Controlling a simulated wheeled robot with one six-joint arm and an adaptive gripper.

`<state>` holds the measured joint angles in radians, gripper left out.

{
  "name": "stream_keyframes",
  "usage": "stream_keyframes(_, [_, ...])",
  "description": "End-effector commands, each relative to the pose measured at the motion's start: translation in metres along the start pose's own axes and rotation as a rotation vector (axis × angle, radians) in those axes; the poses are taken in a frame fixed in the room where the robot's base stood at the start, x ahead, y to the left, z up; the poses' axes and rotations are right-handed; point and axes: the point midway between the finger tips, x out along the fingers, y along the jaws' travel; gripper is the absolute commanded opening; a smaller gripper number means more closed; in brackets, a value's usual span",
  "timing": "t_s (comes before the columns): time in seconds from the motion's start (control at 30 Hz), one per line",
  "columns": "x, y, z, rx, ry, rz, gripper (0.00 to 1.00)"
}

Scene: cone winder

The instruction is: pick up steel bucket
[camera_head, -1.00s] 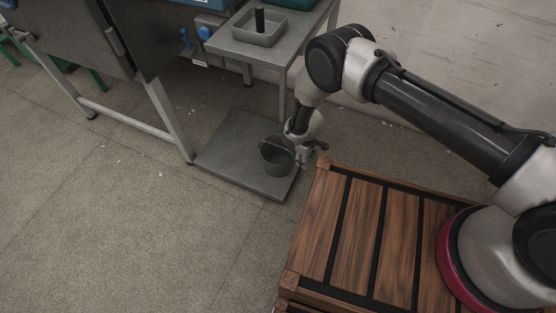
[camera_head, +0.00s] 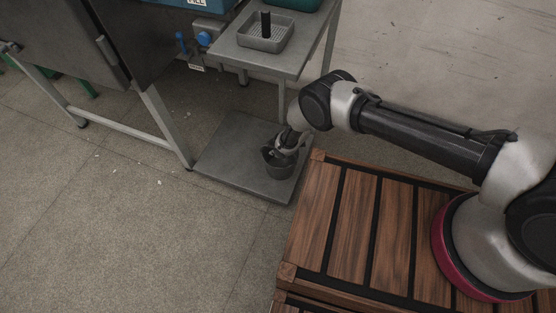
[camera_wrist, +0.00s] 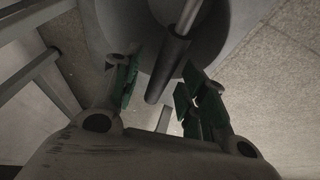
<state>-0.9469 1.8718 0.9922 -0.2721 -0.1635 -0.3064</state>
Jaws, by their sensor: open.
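The grey steel bucket (camera_head: 279,170) stands on the low grey platform in the head view. In the wrist view the bucket (camera_wrist: 218,35) fills the top middle, seen from above, and its handle with a dark cylindrical grip (camera_wrist: 168,66) runs between my green-padded fingers. My gripper (camera_wrist: 158,92) is open, with one finger on each side of the handle grip, and has not closed on it. In the head view my gripper (camera_head: 286,145) is right over the bucket and hides part of its rim.
The low platform (camera_head: 225,155) lies on the floor beside a machine frame (camera_head: 165,125). A grey table (camera_head: 270,60) with a perforated tray (camera_head: 248,42) stands behind it. A wooden slatted crate (camera_head: 330,215) is to the right. The floor at left is open.

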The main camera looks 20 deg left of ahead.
Motion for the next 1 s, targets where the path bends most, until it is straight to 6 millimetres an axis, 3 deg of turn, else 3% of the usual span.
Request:
stream_keyframes(0.87, [0.0042, -0.0008, 0.0019, 0.0, -0.001, 0.0, 0.42])
stream_keyframes(1.0, [0.0042, -0.0007, 0.0018, 0.0, -0.001, 0.0, 0.21])
